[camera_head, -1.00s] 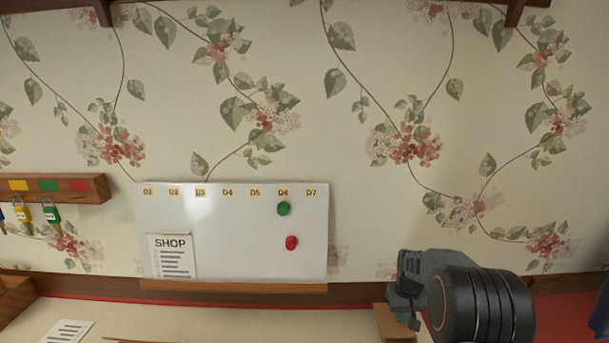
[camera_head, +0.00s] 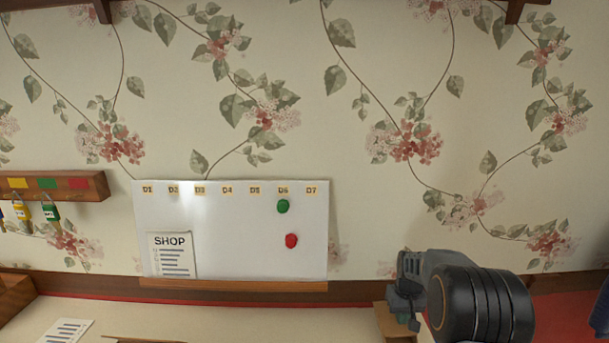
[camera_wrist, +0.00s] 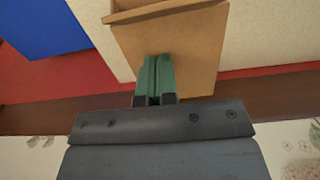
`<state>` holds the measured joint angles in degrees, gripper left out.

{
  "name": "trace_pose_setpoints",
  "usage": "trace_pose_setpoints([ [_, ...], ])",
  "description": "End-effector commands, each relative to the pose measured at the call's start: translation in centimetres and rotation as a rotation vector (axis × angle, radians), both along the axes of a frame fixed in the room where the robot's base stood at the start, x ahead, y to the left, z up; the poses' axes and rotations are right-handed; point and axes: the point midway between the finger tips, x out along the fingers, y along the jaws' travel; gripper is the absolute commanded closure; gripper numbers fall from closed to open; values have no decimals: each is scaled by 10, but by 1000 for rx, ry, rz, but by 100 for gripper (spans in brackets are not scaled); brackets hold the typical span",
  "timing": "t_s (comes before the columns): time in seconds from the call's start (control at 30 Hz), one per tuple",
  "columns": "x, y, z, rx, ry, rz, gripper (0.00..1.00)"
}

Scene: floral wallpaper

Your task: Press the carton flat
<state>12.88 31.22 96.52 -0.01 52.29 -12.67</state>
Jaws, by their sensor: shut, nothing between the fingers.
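The carton (camera_head: 383,321) is a brown cardboard box at the bottom edge of the head view, partly hidden behind my gripper (camera_head: 405,318). In the wrist view the carton (camera_wrist: 196,50) fills the upper middle, with a flap or rim edge across its top. My gripper (camera_wrist: 155,82) shows there with green fingers close together and nothing between them. The fingertips overlap the carton's brown face in that view. I cannot tell whether they touch it. The carton's far sides are hidden.
A whiteboard (camera_head: 235,230) with a SHOP sheet (camera_head: 172,256) and two magnets hangs on the wall left of my arm. A key rack (camera_head: 50,186) is at far left. A paper (camera_head: 66,331) lies on the pale worktop. A blue object (camera_wrist: 45,25) shows in the wrist view.

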Motion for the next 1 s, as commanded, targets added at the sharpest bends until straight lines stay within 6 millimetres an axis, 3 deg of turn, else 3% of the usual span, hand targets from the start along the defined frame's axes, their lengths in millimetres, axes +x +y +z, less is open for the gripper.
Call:
trace_pose_setpoints([
  [0.6, 0, 0, 50, 0, -1, 0, 100],
  [1.0, 0, 0, 50, 0, -1, 0, 100],
])
